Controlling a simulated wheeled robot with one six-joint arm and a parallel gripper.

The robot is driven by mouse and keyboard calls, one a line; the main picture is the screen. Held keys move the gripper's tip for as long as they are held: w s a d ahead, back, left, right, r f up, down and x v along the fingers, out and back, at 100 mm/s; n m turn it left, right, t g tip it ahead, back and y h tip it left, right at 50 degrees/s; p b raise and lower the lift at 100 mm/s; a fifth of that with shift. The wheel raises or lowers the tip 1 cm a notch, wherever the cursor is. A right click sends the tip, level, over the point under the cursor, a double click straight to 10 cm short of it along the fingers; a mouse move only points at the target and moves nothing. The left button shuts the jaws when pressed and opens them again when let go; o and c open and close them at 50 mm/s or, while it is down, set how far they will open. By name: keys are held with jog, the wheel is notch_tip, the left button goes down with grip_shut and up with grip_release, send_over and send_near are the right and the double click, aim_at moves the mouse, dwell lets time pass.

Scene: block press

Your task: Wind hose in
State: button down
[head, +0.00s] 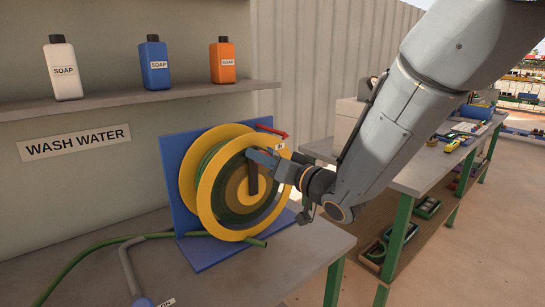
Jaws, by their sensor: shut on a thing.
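A yellow hose reel (208,190) stands upright against a blue backing plate (185,160) on the bench. Green hose (248,212) is wound between its yellow rims. More green hose (85,253) lies across the bench top at the left, and a short end sticks out below the reel. A dark crank arm (251,182) shows on the reel's front face, pointing up from the middle. My gripper (261,158) is at the crank's upper end, shut on the crank handle. The handle itself is mostly hidden by the jaws. A red arrow (271,131) with an "IN" label (280,146) is at the plate's upper right.
A shelf (130,100) above holds white, blue and orange soap bottles. A grey pipe with a blue knob (142,302) is at the front left. A second bench (425,175) with tools stands at the right. Bare bench top lies in front of the reel.

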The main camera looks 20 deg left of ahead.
jog(key=c, duration=1.3)
grip_release()
jog(key=shift+c, duration=0.2)
jog(key=shift+d, duration=0.15)
jog(key=b+v, duration=0.1)
jog(key=v, duration=0.6)
jog(key=shift+d, duration=0.3)
jog(key=shift+s, duration=0.15)
